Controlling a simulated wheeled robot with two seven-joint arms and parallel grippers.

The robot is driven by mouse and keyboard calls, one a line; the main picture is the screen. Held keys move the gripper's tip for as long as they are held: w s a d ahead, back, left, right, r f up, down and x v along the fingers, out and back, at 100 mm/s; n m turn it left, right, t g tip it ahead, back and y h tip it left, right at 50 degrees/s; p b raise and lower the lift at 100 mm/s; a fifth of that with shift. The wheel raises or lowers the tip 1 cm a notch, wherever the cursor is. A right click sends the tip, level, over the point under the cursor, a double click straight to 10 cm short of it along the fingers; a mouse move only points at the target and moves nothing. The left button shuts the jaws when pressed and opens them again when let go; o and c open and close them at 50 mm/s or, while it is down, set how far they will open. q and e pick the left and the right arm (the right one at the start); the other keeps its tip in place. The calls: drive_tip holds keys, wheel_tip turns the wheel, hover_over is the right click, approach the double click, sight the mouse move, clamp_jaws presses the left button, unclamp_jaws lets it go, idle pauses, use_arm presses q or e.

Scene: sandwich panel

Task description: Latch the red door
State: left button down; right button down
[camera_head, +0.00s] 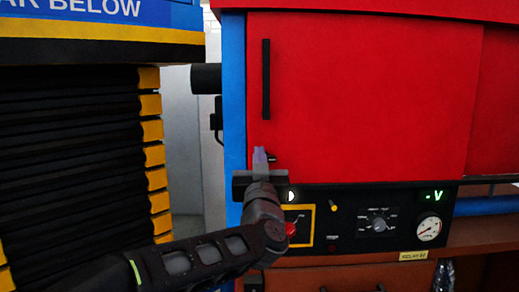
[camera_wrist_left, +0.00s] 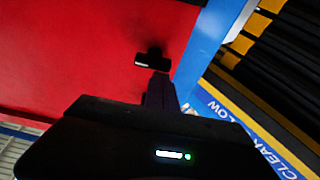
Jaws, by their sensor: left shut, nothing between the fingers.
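The red door (camera_head: 360,95) fills the middle of the head view, with a black vertical handle (camera_head: 266,80) near its left edge; it looks flush with the blue frame (camera_head: 234,95). A small black latch (camera_head: 271,158) sits at the door's lower left. My left gripper (camera_head: 260,155) is shut and empty, its fingertips at the latch's left side. In the left wrist view the black latch (camera_wrist_left: 152,62) stands out from the red door just beyond the fingertips (camera_wrist_left: 160,85); I cannot tell whether they touch. My right gripper is not in view.
Below the door is a black control panel (camera_head: 345,240) with a red knob, a dial and a gauge (camera_head: 428,229). At left stands a stack of black slats with yellow ends (camera_head: 151,130), under a blue sign. A pale gap lies between the stack and the blue frame.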

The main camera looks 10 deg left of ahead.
use_arm(q)
drive_tip(key=shift+f+n+y+b, duration=0.25)
drive_tip(key=shift+n+y+b, duration=0.55)
drive_tip(key=shift+n, duration=0.7)
wheel_tip(320, 180, down, 2)
drive_tip(key=n+g+y+b, duration=0.1)
drive_tip(key=n, duration=0.3)
drive_tip(key=n+g+y, duration=0.1)
drive_tip(key=n+g, duration=0.1)
drive_tip(key=n, duration=0.2)
drive_tip(key=n+g+y+b, duration=0.1)
drive_tip(key=n, duration=0.4)
drive_tip(key=shift+a+y+b, duration=0.15)
drive_tip(key=shift+y+b, duration=0.15)
drive_tip(key=shift+f, duration=0.1)
drive_tip(key=shift+s, duration=0.1)
drive_tip(key=b+v, duration=0.2)
drive_tip(key=v, duration=0.5)
drive_tip(key=shift+s+d, duration=0.25)
drive_tip(key=shift+d, duration=0.05)
